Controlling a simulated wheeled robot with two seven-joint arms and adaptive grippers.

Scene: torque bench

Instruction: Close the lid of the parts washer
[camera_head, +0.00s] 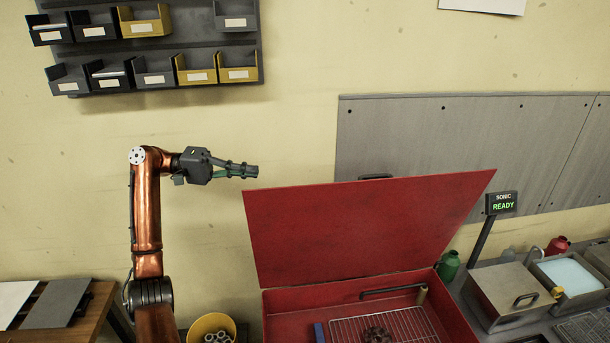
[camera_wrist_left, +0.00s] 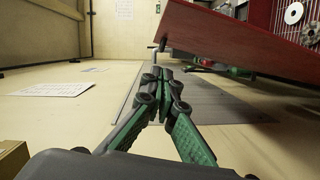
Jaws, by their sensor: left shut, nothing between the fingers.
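The parts washer (camera_head: 284,300) is a red box at the lower middle of the head view. Its red lid (camera_head: 365,228) stands raised, leaning up at the back, so the inside shows. A dark handle (camera_head: 375,176) shows at the lid's upper edge. The lid also fills the upper right of the left wrist view (camera_wrist_left: 235,45). My left gripper (camera_head: 252,171) is shut and empty, just left of and above the lid's upper left corner. Its closed fingers (camera_wrist_left: 163,75) point past the lid's edge in the wrist view. My right gripper is not in view.
Inside the washer are a wire rack (camera_head: 390,328) and a dark part (camera_head: 376,334). A yellow bucket (camera_head: 211,323) stands left of it. A sign reading READY (camera_head: 502,203) and a grey tank (camera_head: 508,290) are on the right. Bins (camera_head: 154,72) hang at upper left.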

